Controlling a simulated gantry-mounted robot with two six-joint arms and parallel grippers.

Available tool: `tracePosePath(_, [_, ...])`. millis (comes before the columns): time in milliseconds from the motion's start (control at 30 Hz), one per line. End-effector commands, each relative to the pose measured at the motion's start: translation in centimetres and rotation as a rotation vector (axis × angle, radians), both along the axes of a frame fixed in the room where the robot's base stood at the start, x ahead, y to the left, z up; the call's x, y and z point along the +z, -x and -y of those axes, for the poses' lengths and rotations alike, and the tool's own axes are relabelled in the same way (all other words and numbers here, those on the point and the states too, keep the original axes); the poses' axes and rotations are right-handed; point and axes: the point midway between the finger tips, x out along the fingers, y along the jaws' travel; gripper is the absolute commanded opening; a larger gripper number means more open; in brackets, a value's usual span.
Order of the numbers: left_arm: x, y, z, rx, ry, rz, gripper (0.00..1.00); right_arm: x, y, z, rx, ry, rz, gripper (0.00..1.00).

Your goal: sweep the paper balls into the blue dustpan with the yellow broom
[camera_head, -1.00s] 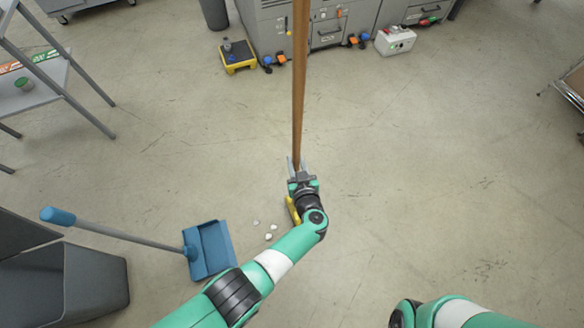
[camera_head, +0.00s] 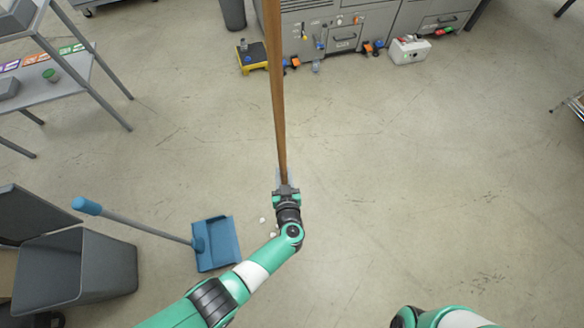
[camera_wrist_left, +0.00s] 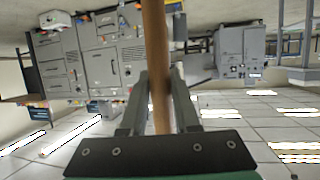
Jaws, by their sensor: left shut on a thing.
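My left gripper (camera_head: 285,187) is shut on the wooden handle of the broom (camera_head: 278,110). The handle stands nearly upright, its top leaning a little left. In the left wrist view the handle (camera_wrist_left: 156,70) passes between the two fingers (camera_wrist_left: 158,105). The yellow broom head is hidden behind my left wrist and forearm. White paper balls (camera_head: 262,220) lie on the floor just left of my left wrist, partly covered by the arm. The blue dustpan (camera_head: 222,245) lies left of them, its long handle reaching left. Of my right arm only links show at the bottom; its gripper is out of view.
A grey bin (camera_head: 120,262) stands at the lower left, left of the dustpan. A grey shelf (camera_head: 55,85) is at the upper left. Grey machines (camera_head: 340,30) line the back, with a yellow-edged box (camera_head: 252,57) before them. The floor at the middle and right is clear.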

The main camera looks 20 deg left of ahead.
Motion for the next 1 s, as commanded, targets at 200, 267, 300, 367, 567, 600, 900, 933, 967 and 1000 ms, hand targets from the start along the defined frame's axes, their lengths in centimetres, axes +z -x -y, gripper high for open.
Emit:
tracePosePath(200, [0.3,1.5,-1.7,0.001,-0.001,0.001,0.0,1.4,0.0,0.0,0.0,0.0,0.0,1.0])
tracePosePath(267, [0.3,1.8,-2.1,0.001,0.0,0.001,0.0,1.6,0.0,0.0,0.0,0.0,0.0,1.0])
tracePosePath(300, [0.3,2.1,-2.4,0.001,0.0,0.001,0.0,1.8,0.0,0.0,0.0,0.0,0.0,1.0])
tracePosePath(367, [0.3,2.5,-2.9,0.001,0.0,0.001,0.0,2.1,0.0,0.0,0.0,0.0,0.0,1.0])
tracePosePath(567, [0.2,3.8,-4.4,0.001,0.0,0.001,0.0,2.7,0.0,0.0,0.0,0.0,0.0,1.0])
tracePosePath(600, [0.2,4.1,-4.7,0.001,0.0,0.001,0.0,2.8,0.0,0.0,0.0,0.0,0.0,1.0])
tracePosePath(900, [0.1,6.1,-6.9,0.002,-0.002,0.001,0.0,3.4,0.0,0.0,0.0,0.0,0.0,1.0])
tracePosePath(933, [0.1,6.3,-7.1,0.001,-0.001,0.001,0.0,3.5,0.0,0.0,0.0,0.0,0.0,1.0])
tracePosePath(967, [0.1,6.5,-7.3,0.001,-0.001,0.001,0.0,3.5,0.0,0.0,0.0,0.0,0.0,1.0])
tracePosePath(1000, [0.1,6.7,-7.6,0.001,-0.001,0.002,0.0,3.6,0.0,0.0,0.0,0.0,0.0,1.0])
